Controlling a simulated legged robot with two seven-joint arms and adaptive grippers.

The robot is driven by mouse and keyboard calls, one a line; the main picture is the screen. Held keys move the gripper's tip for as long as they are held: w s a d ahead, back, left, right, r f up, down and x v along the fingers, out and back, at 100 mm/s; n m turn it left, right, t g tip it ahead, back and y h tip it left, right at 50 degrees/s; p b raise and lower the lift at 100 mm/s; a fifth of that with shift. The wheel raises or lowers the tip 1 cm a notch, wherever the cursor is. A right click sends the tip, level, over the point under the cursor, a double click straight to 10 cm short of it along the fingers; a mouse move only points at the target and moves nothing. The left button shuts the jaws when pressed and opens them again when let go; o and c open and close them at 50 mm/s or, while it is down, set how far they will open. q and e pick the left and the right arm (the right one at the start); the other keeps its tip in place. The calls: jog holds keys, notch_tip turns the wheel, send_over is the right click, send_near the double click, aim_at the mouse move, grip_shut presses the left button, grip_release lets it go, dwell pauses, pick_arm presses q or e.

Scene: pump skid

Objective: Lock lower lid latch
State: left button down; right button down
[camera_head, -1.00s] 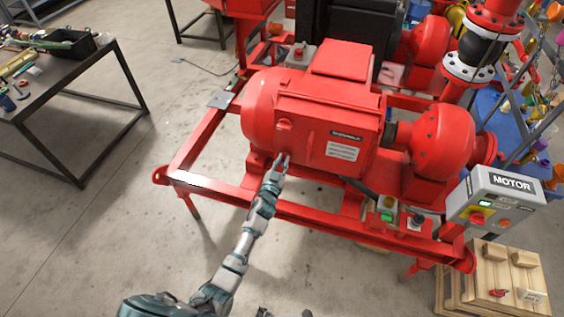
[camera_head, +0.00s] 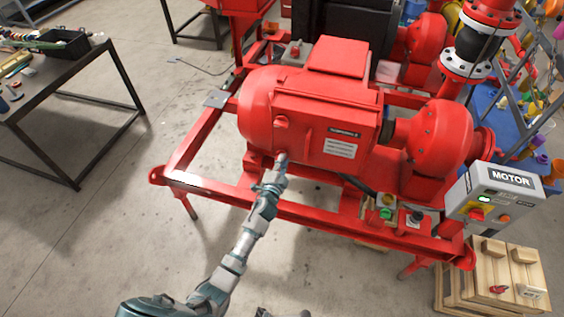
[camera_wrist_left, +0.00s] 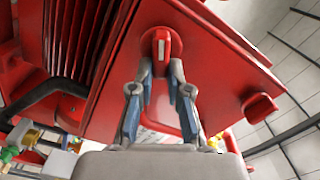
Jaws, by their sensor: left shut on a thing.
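The red pump housing (camera_head: 325,125) stands on the skid in the head view, with a round red upper latch knob (camera_head: 281,122) on its near face. My left gripper (camera_head: 281,160) is at that face, just below this knob. In the left wrist view, my left gripper (camera_wrist_left: 162,72) is shut on the lower lid latch (camera_wrist_left: 162,42), a red round knob with a pale bar across it. The fingertips sit at both sides of the bar. The upper knob also shows in the left wrist view (camera_wrist_left: 258,107). In the head view the gripper hides the lower latch.
A red skid frame rail (camera_head: 325,224) runs below my left forearm. A grey motor control box (camera_head: 494,205) and a wooden crate (camera_head: 490,282) stand at the right. A dark workbench (camera_head: 60,85) is at the left. The floor between is clear.

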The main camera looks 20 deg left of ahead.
pick_arm(q)
jog(key=m, duration=0.2)
jog(key=f+m, duration=0.1)
jog(key=m, duration=0.2)
jog(key=shift+s+d+f+m+b, duration=0.1)
jog(key=shift+d+f+m+b, duration=0.1)
jog(key=shift+m+b, duration=0.1)
dwell(0.5)
jog(key=c, duration=1.2)
grip_release()
jog(key=shift+o, duration=0.4)
jog(key=shift+r, duration=0.1)
jog(key=s, duration=1.1)
jog(key=shift+s+a, duration=0.2)
jog(key=shift+s, duration=0.1)
